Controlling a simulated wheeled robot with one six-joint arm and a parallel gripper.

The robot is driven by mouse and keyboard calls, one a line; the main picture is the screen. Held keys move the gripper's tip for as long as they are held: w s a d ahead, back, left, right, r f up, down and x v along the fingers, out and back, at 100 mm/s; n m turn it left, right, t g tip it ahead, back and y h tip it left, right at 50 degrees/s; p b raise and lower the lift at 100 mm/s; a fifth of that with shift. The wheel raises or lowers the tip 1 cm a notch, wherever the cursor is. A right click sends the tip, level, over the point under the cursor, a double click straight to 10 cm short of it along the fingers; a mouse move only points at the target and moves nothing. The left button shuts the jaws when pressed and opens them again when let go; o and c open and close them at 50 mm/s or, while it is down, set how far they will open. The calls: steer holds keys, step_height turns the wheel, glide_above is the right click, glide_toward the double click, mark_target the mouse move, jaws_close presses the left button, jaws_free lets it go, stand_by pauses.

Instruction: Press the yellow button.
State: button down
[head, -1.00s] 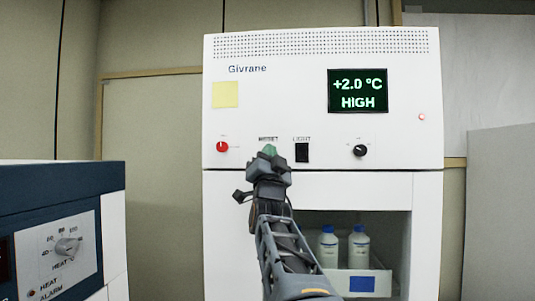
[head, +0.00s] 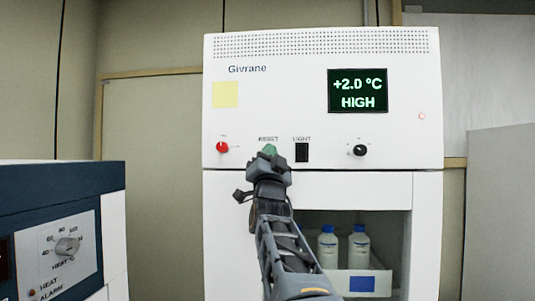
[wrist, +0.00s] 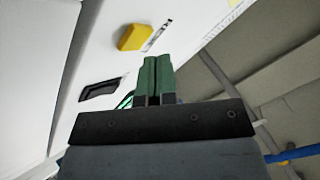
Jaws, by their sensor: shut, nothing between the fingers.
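The yellow button (wrist: 133,37) shows in the wrist view as a raised block on the white panel, beside a printed label. In the head view it is hidden behind my gripper, below the RESET label (head: 268,139). My gripper (head: 269,150) is in front of the panel, its green fingertips just under that label. In the wrist view my gripper (wrist: 155,58) has its fingers side by side, shut and empty. The button appears beyond and slightly left of the fingertips, with a visible gap between them.
A black LIGHT switch (head: 302,152) is right of my gripper. A red knob (head: 222,147), a black knob (head: 359,150) and a pale yellow note (head: 225,95) are on the same panel. The display (head: 358,91) reads +2.0 °C HIGH. Bottles (head: 328,243) stand in the open compartment below.

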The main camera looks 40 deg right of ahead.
steer(key=shift+w+d, duration=0.1)
steer(key=shift+w+d, duration=0.2)
steer(key=shift+w+d, duration=0.25)
stand_by(0.9)
steer(key=shift+s+a+b, duration=0.1)
steer(key=shift+b, duration=0.25)
steer(key=shift+s+a+b, duration=0.45)
steer(key=shift+s+a+b, duration=1.35)
steer(key=shift+s+a, duration=0.4)
steer(key=shift+s, duration=0.1)
